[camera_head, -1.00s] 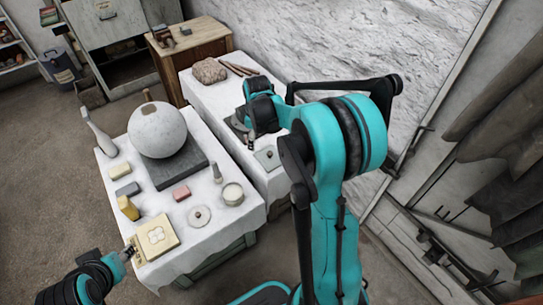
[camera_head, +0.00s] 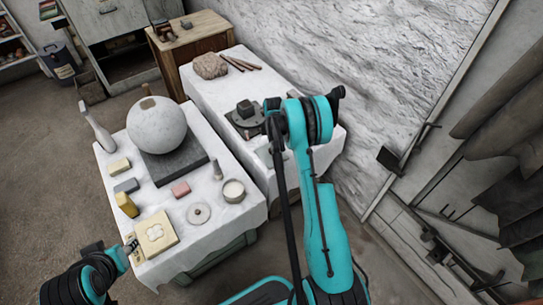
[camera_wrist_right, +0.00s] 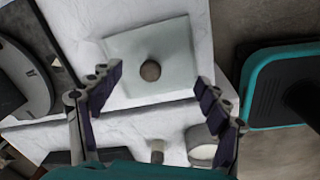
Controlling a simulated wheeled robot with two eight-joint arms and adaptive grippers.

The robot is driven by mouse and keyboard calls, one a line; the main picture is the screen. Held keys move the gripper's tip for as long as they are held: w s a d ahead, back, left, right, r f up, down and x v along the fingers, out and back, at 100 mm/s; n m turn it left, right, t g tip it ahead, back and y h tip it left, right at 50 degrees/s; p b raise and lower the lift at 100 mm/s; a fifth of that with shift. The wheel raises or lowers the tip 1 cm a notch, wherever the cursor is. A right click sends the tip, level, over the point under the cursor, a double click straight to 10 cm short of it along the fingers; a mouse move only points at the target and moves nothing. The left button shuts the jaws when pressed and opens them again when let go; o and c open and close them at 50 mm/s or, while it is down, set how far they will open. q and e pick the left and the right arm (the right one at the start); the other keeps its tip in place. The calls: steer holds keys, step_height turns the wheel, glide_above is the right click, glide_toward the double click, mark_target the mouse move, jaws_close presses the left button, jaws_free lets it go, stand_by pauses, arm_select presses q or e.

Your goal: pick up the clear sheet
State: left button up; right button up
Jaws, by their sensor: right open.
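The clear sheet (camera_wrist_right: 124,48) is a pale, see-through square with a round brown knob (camera_wrist_right: 150,70) on its middle. It lies on the white cloth of the far table. In the right wrist view my right gripper (camera_wrist_right: 158,77) is open and empty, its fingers apart on either side of the sheet's near part. I cannot tell the height between them. In the head view my arm partly covers the sheet (camera_head: 264,154) and hides the right gripper. My left gripper (camera_head: 132,246) is beside a cream tile (camera_head: 157,233); its jaw state is unclear.
The near table (camera_head: 235,210) holds a plaster sphere (camera_head: 157,125) on a dark slab, several small blocks, a disc and a cup (camera_head: 233,191). A dark turntable (camera_head: 244,118) and a rough stone (camera_head: 210,66) are on the far table. A wall is behind it.

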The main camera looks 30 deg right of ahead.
step_height(320, 180, down, 4)
steer(key=shift+w+a+r+b, duration=0.1)
steer(key=shift+a+r+b, duration=0.05)
steer(key=shift+b, duration=0.55)
steer(key=shift+r, duration=0.15)
jaws_close()
